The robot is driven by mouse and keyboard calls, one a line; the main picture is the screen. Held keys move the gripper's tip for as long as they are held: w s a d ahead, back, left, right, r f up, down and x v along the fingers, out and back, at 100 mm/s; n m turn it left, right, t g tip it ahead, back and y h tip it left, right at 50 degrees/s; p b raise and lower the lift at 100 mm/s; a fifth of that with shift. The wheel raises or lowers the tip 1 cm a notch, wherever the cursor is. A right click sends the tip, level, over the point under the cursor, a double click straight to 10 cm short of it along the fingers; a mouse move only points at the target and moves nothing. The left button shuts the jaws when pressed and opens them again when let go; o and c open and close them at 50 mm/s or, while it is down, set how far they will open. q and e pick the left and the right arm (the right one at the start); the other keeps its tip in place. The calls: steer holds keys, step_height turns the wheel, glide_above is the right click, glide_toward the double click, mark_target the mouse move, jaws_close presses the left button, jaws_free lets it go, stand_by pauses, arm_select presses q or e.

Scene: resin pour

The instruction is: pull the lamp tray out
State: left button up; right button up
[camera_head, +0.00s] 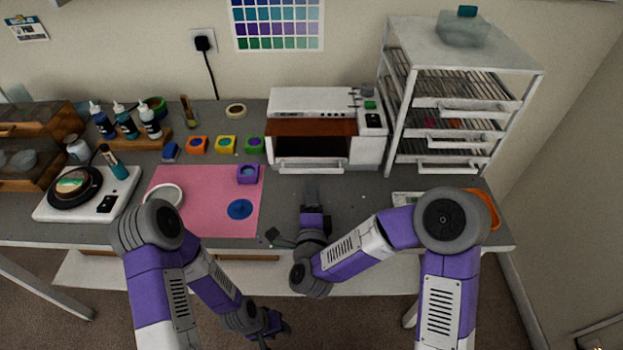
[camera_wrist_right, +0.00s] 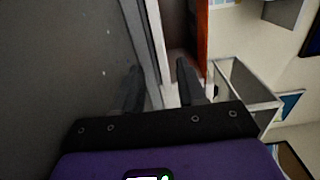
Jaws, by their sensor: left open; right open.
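The white lamp box (camera_head: 371,122) stands at the back of the table, with a dark opening under a reddish-brown panel (camera_head: 310,127). The lamp tray (camera_head: 308,164) shows as a pale front with a bar handle at the bottom of that opening. My right gripper (camera_head: 312,185) is open and empty just in front of the tray, pointing at it. In the right wrist view, its two fingers (camera_wrist_right: 160,78) stand apart, with the pale tray edge (camera_wrist_right: 153,45) ahead between them; I cannot tell if they touch. My left gripper (camera_head: 268,326) is open, low in front of the table.
A white rack (camera_head: 460,50) with wire shelves stands right of the lamp. A pink mat (camera_head: 215,215) with a purple mould (camera_head: 247,173) and blue disc (camera_head: 239,209) lies left. An orange item (camera_head: 489,207) lies at the right edge. The grey tabletop before the lamp is mostly clear.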

mark_target(312, 173)
steer(key=w, duration=0.7)
steer(key=shift+w, duration=0.15)
jaws_close()
